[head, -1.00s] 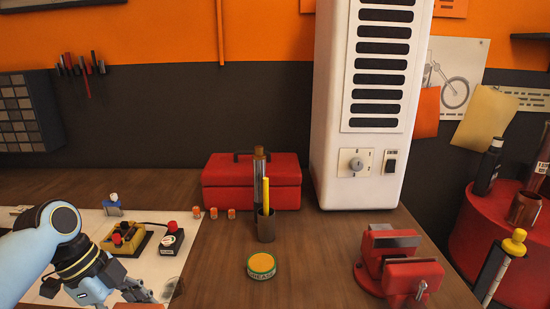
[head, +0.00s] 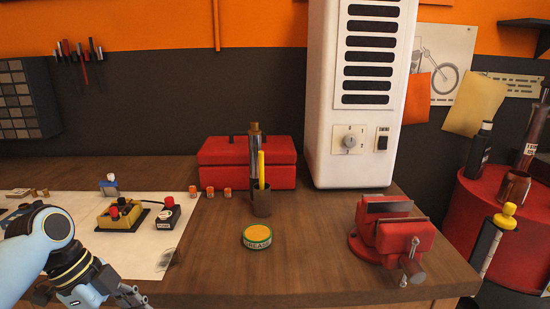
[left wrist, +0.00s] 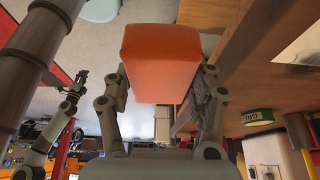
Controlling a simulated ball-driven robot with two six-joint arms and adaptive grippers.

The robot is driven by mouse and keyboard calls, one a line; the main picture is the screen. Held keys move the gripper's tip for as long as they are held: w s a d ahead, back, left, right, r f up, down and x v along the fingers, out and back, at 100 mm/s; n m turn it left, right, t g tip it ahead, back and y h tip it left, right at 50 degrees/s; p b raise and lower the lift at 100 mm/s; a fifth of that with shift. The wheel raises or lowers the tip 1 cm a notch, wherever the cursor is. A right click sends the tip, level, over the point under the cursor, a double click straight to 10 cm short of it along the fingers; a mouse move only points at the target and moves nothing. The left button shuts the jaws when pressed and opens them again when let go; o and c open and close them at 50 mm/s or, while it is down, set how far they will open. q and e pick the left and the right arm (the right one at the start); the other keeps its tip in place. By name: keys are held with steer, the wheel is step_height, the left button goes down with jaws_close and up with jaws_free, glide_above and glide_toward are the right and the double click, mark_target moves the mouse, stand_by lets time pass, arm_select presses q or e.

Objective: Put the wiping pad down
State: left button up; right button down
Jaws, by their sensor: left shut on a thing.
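The wiping pad, an orange-red block (left wrist: 160,60), fills the middle of the left wrist view. My left gripper (left wrist: 160,88) is shut on it, one finger on each side. In the head view my left gripper (head: 135,298) is at the bottom left, by the near edge of the white sheet (head: 75,240); the pad does not show there. The wrist view shows the pad beside the wooden bench, with no visible contact. My right gripper (left wrist: 73,92) seems to be the small dark one at the left of the wrist view; its jaws are too small to read.
On the bench (head: 300,255) stand a yellow control box (head: 122,214), a black switch box (head: 170,212), a green-and-yellow grease tin (head: 257,237), a dark cup (head: 261,202), a red toolbox (head: 245,165) and a red vise (head: 390,232). Bare wood lies between tin and vise.

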step_height(320, 180, down, 18)
steer(key=s+b, duration=0.1)
steer(key=b, duration=1.5)
steer(key=shift+r, duration=0.2)
steer(key=shift+s+d, duration=0.15)
